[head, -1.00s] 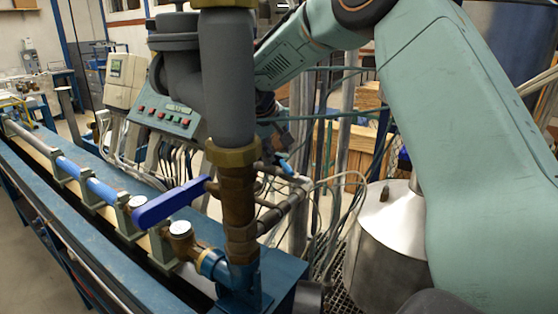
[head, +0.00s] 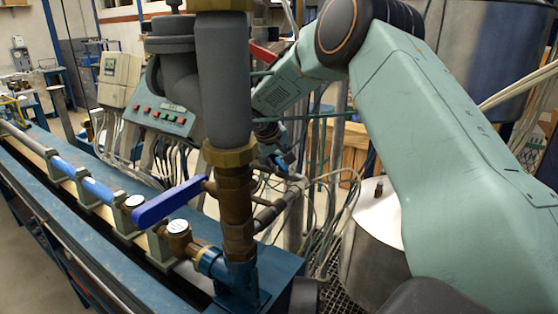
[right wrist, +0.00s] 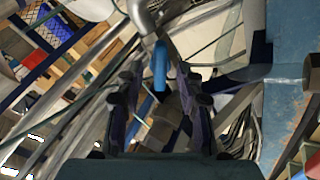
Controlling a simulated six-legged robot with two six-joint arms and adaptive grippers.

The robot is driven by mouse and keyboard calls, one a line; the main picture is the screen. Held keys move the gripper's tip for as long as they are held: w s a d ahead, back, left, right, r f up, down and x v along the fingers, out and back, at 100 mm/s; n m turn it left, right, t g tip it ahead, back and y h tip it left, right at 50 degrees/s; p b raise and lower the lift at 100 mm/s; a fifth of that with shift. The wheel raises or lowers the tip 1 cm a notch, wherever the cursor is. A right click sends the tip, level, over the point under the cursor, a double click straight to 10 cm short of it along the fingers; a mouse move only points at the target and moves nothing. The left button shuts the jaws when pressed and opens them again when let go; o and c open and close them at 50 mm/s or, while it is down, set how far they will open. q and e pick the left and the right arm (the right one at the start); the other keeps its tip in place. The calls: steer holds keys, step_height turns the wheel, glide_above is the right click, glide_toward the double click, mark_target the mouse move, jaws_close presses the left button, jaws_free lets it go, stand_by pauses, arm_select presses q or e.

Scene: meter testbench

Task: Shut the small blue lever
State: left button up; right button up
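The small blue lever (head: 282,163) shows in the head view just right of the brass vertical pipe, small and partly obscured by my right gripper. In the right wrist view the lever (right wrist: 160,66) is a light blue bar below a grey metal pipe, in the gap between my fingers. My right gripper (right wrist: 160,85) is open, with one dark finger on each side of the lever. Whether a finger touches it I cannot tell. In the head view the right gripper (head: 270,140) is largely hidden behind the pipe. My left gripper is not in view.
A large blue lever (head: 168,203) sticks out left of the vertical pipe (head: 226,90). A control box with buttons (head: 160,118) stands behind. Cables and thin pipes crowd the lever. A steel tank (head: 375,235) stands at right. A blue bench (head: 85,235) runs left.

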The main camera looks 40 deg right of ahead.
steer(key=shift+s+r, duration=0.15)
steer(key=shift+s, duration=0.1)
steer(key=shift+c, duration=0.4)
steer(key=shift+s+d, duration=0.1)
steer(key=shift+d, duration=0.05)
steer(key=shift+c, duration=0.6)
steer(key=shift+w+f, duration=0.35)
steer(key=shift+w, duration=0.4)
steer(key=c, duration=0.5)
jaws_close()
steer(key=shift+s, duration=0.3)
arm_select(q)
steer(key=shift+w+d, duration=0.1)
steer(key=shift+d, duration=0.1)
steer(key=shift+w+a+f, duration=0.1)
arm_select(e)
steer(key=shift+w, duration=0.1)
